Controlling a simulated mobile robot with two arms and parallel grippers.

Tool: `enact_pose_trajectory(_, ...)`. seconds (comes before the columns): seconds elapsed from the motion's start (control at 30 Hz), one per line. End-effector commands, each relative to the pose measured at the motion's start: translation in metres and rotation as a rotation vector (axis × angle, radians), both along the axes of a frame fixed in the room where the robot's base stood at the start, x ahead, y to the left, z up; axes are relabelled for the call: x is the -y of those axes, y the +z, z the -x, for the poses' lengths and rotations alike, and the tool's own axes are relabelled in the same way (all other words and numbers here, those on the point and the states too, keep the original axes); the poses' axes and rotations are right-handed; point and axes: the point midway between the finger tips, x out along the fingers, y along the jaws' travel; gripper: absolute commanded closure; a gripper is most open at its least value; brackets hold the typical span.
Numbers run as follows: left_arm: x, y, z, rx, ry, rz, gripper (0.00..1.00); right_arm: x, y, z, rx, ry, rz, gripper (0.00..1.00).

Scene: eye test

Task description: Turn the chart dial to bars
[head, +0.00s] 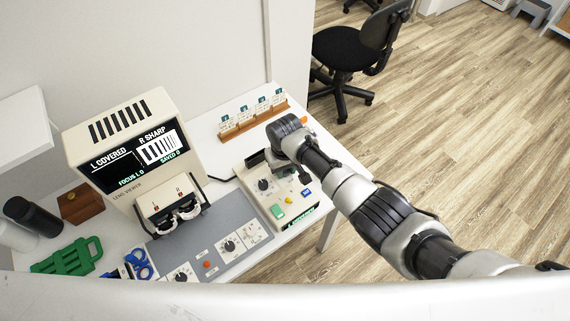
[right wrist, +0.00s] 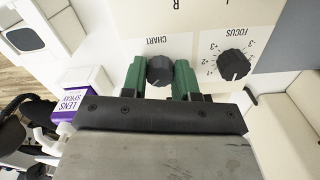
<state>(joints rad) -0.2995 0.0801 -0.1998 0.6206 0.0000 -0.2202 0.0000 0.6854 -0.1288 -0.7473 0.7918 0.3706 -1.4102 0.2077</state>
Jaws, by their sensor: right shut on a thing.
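The chart dial (right wrist: 160,70) is a dark round knob beside the upside-down word CHART in the right wrist view. My right gripper (right wrist: 161,78) is shut on it, one green finger on each side. Its pointer and settings are hidden. In the head view, my right gripper (head: 275,165) reaches down over the back of the cream control box (head: 252,180) and hides the chart dial. The viewer screen (head: 160,152) reads L COVERED, R SHARP, FOCUS L 0, SAVED 0, with vertical bars on the right part. My left gripper is not in view.
The focus dial (right wrist: 234,66) sits close beside my right gripper. A lens spray box (right wrist: 78,106) stands on the other side. A card rack (head: 253,118) stands behind the control box. The grey panel (head: 205,232) carries other dials. An office chair (head: 345,50) stands beyond the table.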

Motion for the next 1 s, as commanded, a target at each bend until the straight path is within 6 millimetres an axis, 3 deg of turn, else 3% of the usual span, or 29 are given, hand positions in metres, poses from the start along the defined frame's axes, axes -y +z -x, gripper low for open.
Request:
enact_pose_trajectory(0.4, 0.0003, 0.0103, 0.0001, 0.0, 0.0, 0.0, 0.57, -0.0004, 0.0011, -0.0005, 0.001, -0.177, 0.0, 0.94)
enact_pose_trajectory(0.93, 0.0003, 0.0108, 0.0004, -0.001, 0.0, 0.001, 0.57, -0.0005, 0.001, -0.001, 0.003, -0.198, -0.001, 0.94)
enact_pose_trajectory(0.97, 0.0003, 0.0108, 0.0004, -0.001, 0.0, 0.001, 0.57, -0.0005, 0.001, -0.001, 0.003, -0.198, -0.001, 0.68)
enact_pose_trajectory(1.0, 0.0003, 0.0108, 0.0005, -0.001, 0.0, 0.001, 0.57, -0.0005, 0.001, -0.001, 0.004, -0.197, -0.001, 0.62)
